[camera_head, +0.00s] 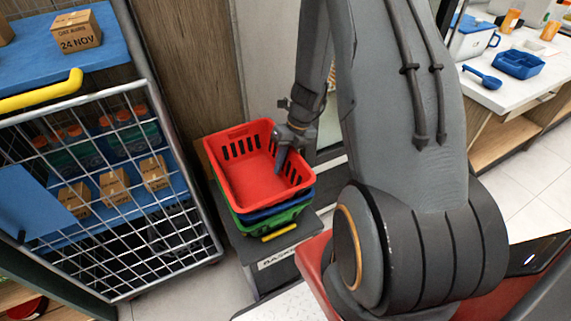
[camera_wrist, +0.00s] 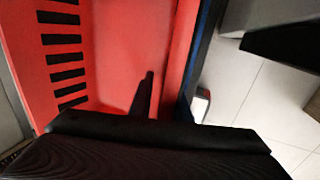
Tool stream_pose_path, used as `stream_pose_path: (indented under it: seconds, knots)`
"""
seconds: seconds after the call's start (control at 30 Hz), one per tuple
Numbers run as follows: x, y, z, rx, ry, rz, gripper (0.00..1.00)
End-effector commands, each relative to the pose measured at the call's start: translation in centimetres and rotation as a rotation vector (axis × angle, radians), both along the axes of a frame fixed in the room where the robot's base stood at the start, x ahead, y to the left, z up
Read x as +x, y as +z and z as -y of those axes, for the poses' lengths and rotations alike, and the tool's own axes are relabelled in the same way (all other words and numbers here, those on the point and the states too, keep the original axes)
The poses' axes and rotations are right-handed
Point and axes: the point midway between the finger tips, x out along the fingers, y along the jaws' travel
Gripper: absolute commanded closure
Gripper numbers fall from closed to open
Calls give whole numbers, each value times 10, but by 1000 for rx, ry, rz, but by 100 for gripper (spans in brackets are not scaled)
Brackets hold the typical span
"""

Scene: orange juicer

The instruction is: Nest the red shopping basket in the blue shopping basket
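The red basket (camera_head: 257,178) is on top of a stack, upright, its open top facing up. The blue basket (camera_head: 268,214) is directly beneath, with only a strip of its rim showing below the red one. The red basket's lower part is hidden, apparently inside the blue one; I cannot tell how deep it sits. My gripper (camera_head: 281,158) is at the red basket's right wall, with one finger inside the basket. The wrist view shows the red basket (camera_wrist: 112,45) and its wall close beside this finger. The other finger is not clear, so I cannot tell whether they grip the wall.
A green basket (camera_head: 282,219) with a yellow handle is under the blue one, on a grey labelled stand (camera_head: 270,262). A wire-fronted shelf (camera_head: 110,190) with boxes and bottles stands close on the left. A white counter (camera_head: 515,88) is at the right.

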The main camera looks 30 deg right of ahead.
Motion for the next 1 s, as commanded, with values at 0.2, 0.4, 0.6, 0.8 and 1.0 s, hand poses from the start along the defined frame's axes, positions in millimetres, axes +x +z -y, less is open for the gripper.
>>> stream_pose_path:
  seconds: [0.2, 0.4, 0.6, 0.8, 1.0]
  knots:
    - [-11, -16, -5, 4, 2, -29, 68]
    - [-9, -9, -2, 2, 1, -27, 68]
    - [-14, 30, 10, -1, 0, -3, 68]
    - [-20, 73, 21, -3, -3, 22, 68]
    - [-22, 91, 24, -3, -1, 28, 68]
